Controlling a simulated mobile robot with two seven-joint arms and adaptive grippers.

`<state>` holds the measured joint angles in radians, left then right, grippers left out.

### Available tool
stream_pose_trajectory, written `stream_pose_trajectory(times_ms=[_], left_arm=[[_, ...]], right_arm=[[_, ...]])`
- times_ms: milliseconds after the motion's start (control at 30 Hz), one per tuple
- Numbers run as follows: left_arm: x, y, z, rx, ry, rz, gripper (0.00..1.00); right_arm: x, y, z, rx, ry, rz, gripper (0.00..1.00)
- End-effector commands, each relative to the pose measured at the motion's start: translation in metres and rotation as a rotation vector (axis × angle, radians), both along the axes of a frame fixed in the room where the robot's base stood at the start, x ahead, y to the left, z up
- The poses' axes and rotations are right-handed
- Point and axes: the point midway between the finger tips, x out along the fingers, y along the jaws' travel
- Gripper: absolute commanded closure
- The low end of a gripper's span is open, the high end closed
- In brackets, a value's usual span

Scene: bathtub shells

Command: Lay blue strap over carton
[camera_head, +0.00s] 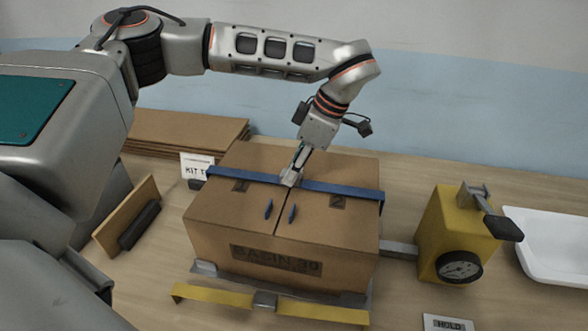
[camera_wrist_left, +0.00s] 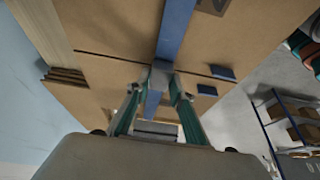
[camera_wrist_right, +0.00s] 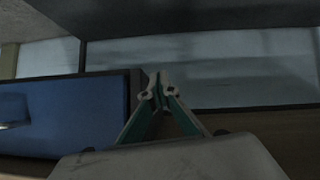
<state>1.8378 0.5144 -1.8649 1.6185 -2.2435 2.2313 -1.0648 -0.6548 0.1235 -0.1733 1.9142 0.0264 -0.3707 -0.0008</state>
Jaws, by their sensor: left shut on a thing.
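The brown carton (camera_head: 230,215), printed "BASIN 30", stands closed with flaps meeting along a centre seam. The blue strap (camera_head: 335,190) runs across the carton's top from left to right, and its right end bends over the edge. My left gripper (camera_head: 291,178) points down at the strap's middle and is shut on it. In the left wrist view the fingertips (camera_wrist_left: 160,82) close at a grey piece on the strap (camera_wrist_left: 173,35). My right gripper (camera_wrist_right: 158,90) shows only in its wrist view, with its fingertips together and nothing visible between them.
A yellow device with a dial (camera_head: 450,230) stands right of the carton, with a white basin (camera_head: 555,245) beyond. Flat cardboard (camera_head: 185,130) lies behind left, and a board with a dark handle (camera_head: 125,215) is at left. A yellow bar (camera_head: 320,311) lies in front.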

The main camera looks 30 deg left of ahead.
Motion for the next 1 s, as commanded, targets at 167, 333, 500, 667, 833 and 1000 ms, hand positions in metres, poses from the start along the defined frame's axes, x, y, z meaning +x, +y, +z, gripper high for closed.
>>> stream_pose_trajectory(times_ms=[167,333,500,667,833,1000], left_arm=[[0.001,0.000,-0.004,-0.001,-0.004,0.000,1.00],[0.000,0.000,-0.005,0.000,-0.002,0.000,1.00],[0.000,0.000,-0.007,0.000,-0.001,0.001,0.62],[0.000,0.000,-0.007,0.000,-0.001,0.001,0.62],[0.000,0.000,-0.006,0.000,-0.002,0.000,0.62],[0.003,-0.005,0.008,0.000,-0.005,0.000,0.62]], right_arm=[[0.001,-0.001,0.000,0.001,0.001,-0.008,1.00],[0.001,0.000,-0.001,0.004,0.002,-0.010,1.00],[0.000,0.000,-0.001,0.003,0.003,-0.010,1.00],[0.000,0.001,-0.001,0.004,0.004,-0.007,1.00],[-0.001,0.001,-0.002,0.002,0.005,-0.002,1.00],[-0.001,-0.001,-0.003,-0.004,0.003,0.003,1.00]])
